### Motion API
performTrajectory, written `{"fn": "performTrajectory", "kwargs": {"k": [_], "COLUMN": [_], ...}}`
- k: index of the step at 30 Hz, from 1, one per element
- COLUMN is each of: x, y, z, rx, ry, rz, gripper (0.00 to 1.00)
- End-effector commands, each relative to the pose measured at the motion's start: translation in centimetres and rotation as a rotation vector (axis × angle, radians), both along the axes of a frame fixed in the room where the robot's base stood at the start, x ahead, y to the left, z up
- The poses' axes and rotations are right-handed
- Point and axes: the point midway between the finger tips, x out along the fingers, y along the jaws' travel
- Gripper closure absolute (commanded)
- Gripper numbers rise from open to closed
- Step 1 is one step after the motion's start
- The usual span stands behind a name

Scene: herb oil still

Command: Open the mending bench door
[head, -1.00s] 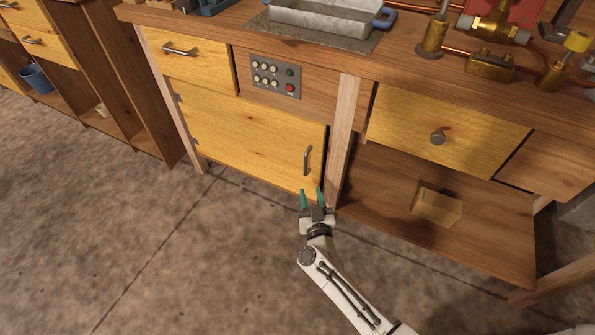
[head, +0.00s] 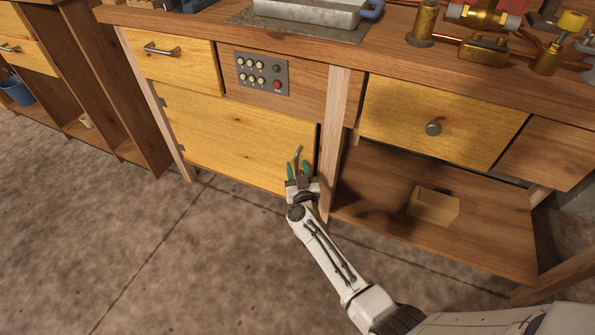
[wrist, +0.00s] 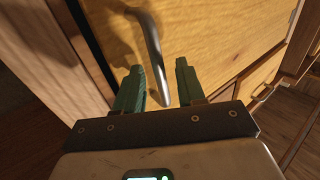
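The mending bench door (head: 232,138) is a yellow wooden panel below the button panel, with hinges on its left side. It looks shut. Its grey bar handle (head: 298,154) stands near its right edge, partly hidden by my gripper in the head view. My gripper (head: 298,168) has green fingers and is at the lower part of the handle. In the wrist view my gripper (wrist: 160,82) is open, with the handle (wrist: 153,50) running down between the two fingers. I cannot tell whether either finger touches it.
A wooden post (head: 334,140) stands just right of the door. An open lower shelf with a small wooden block (head: 433,206) lies further right. A button panel (head: 262,74) sits above the door. The floor in front is clear.

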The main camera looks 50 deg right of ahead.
Motion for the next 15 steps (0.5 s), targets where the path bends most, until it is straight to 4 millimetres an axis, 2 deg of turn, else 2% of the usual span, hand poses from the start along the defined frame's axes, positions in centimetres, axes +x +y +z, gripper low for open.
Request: {"fn": "performTrajectory", "kwargs": {"k": [5,15], "x": [-0.02,-0.04], "y": [0.00,0.02], "z": [0.01,0.01], "rx": [0.000,0.000], "ry": [0.000,0.000], "rz": [0.000,0.000], "gripper": [0.61,0.93]}}
